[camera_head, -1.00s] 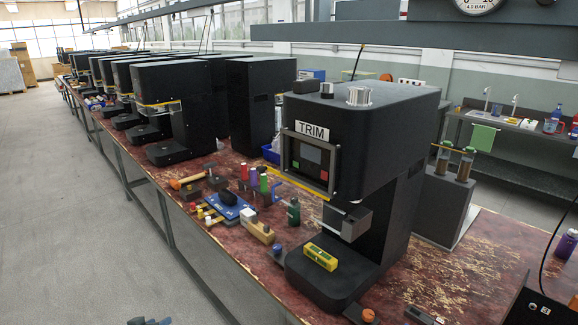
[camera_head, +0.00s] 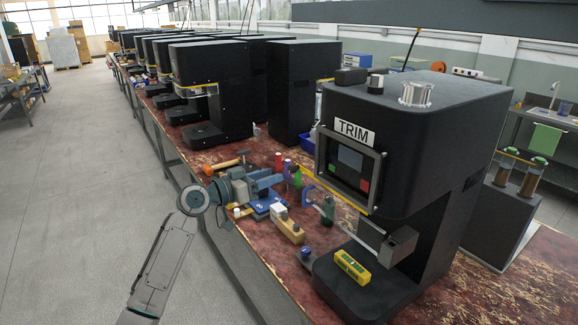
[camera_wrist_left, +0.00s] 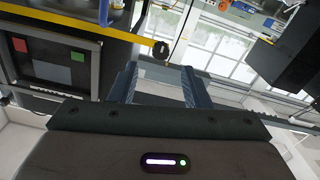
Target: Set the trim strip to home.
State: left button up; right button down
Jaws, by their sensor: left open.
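The black machine labelled TRIM (camera_head: 354,131) stands at the right of the bench. Its framed screen (camera_head: 349,162) shows a green and a red patch; the screen also shows in the left wrist view (camera_wrist_left: 48,60). I cannot tell which part is the trim strip. My left gripper (camera_head: 282,178) is open and empty, left of the screen and apart from it; its two fingers (camera_wrist_left: 160,75) show in the wrist view. My right gripper is out of view.
A yellow block (camera_head: 352,266) lies on the machine's base. A wooden block (camera_head: 289,229), a hammer (camera_head: 225,164) and several small bottles crowd the bench left of the machine. More black machines (camera_head: 210,92) line the row behind.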

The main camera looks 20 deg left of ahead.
aim_at(290, 170)
pick_arm(q)
jog(key=p+x, duration=0.2)
jog(key=x, duration=0.3)
jog(key=shift+w+d+r, duration=0.1)
jog(key=shift+w, duration=0.15)
jog(key=shift+w+d, duration=0.3)
jog(key=shift+w, duration=0.05)
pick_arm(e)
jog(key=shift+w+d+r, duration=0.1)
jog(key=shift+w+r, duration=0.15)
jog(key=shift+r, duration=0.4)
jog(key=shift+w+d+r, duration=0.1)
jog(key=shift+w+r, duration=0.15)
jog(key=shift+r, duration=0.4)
pick_arm(q)
grip_shut()
